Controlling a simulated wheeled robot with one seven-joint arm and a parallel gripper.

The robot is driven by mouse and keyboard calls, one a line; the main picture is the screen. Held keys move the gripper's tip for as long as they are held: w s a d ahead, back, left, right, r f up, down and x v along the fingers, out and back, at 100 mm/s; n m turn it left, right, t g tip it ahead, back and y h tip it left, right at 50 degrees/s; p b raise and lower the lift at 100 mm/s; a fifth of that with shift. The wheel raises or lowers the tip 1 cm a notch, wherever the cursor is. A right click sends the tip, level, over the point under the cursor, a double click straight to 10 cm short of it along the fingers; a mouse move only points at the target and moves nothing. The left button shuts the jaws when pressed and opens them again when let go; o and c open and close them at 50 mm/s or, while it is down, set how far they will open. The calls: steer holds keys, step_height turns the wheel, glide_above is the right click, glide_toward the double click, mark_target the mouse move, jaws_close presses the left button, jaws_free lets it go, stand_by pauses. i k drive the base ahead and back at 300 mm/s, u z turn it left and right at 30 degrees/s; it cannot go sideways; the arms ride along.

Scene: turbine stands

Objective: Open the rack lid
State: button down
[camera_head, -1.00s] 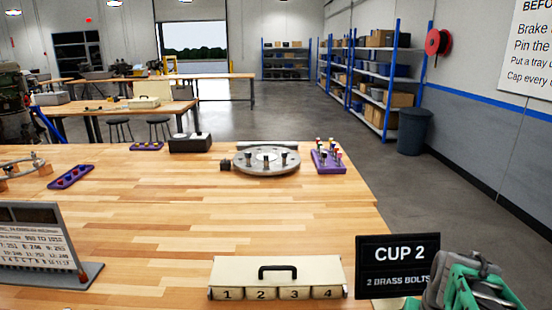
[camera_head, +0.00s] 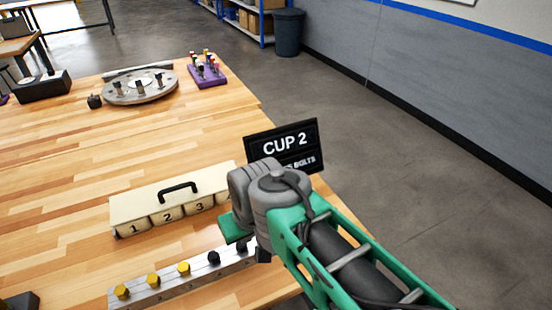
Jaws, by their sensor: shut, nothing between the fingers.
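The rack (camera_head: 165,217) is a cream box on the wooden table, left of my arm, with numbered cup fronts. Fronts 1, 2 and 3 show; the right end is partly behind my arm. Its flat cream lid (camera_head: 140,203) is down and closed, with a black handle (camera_head: 178,188) standing on top. My green and grey arm comes in from the lower right, and its grey joint is just right of the rack. My gripper cannot be made out; the arm hides that area.
A black "CUP 2" sign (camera_head: 285,142) stands behind my arm, partly covered. A metal strip with yellow and black bolt heads (camera_head: 183,268) lies in front of the rack. A round flanged disc (camera_head: 140,88) and a purple peg holder (camera_head: 207,72) are farther back. The table between is clear.

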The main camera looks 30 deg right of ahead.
mark_target(131, 206)
steer(key=k, duration=1.2)
steer(key=u, duration=0.6)
steer(key=i, duration=1.5)
steer(key=z, duration=0.3)
